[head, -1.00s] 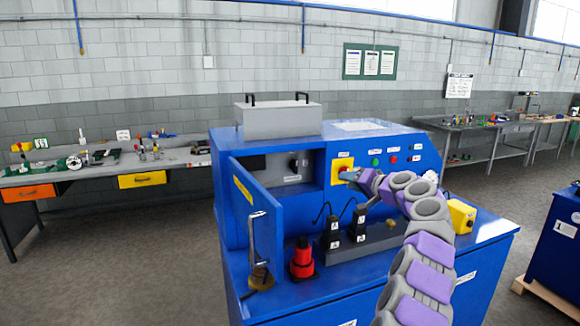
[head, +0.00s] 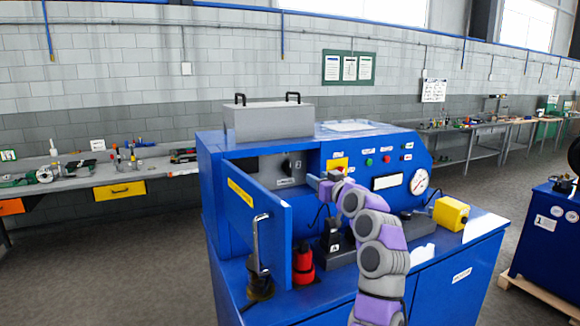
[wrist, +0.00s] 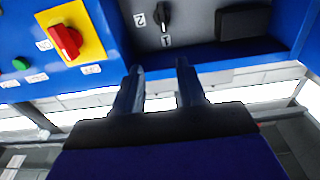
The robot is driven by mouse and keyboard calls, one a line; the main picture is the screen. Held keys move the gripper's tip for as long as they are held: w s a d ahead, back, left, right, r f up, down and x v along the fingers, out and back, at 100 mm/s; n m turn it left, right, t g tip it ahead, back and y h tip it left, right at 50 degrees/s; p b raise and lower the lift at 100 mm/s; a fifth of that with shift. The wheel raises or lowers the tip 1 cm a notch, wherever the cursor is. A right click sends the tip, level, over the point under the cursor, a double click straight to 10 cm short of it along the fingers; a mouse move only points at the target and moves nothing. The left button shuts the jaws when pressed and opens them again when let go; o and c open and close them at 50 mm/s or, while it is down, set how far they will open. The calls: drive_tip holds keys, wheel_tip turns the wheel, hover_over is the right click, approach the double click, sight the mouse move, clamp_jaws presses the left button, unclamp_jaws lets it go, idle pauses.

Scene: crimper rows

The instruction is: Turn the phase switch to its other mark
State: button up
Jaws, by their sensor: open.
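The phase switch is a black knob (head: 289,166) on the grey panel inside the open cabinet compartment. In the wrist view the knob (wrist: 163,16) is elongated along the line of mark 1 (wrist: 166,41), with mark 2 (wrist: 140,19) to its side; which end is the pointer is unclear. My gripper (head: 318,181) is in front of the compartment's right edge, to the right of the knob and a little lower. In the wrist view my gripper (wrist: 159,68) is open and empty, its two dark fingers apart from the knob and aimed towards it.
The open blue door (head: 262,222) stands to the left of my gripper. A red rotary switch on a yellow plate (wrist: 86,22) sits beside the compartment. A red plug-like part (head: 303,264) and black fittings stand on the ledge below. A grey box (head: 268,122) sits on top.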

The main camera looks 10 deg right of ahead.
approach(290, 163)
drive_tip(key=p+x, duration=0.2)
drive_tip(key=x, duration=0.3)
drive_tip(key=shift+w+r+p, duration=0.1)
drive_tip(key=shift+w+p, duration=0.05)
drive_tip(key=shift+p, duration=0.25)
drive_tip(key=shift+p+x, duration=0.85)
drive_tip(key=shift+p, duration=0.3)
drive_tip(key=p+x, duration=0.2)
drive_tip(key=p, duration=0.5)
drive_tip(key=shift+w+r, duration=0.1)
drive_tip(key=shift+w, duration=0.05)
drive_tip(key=shift+w+a+f+p, duration=0.1)
drive_tip(key=shift+w+f+p, duration=0.15)
drive_tip(key=shift+p, duration=0.2)
drive_tip(key=shift+c, duration=0.3)
drive_tip(key=shift+s, duration=0.1)
clamp_jaws()
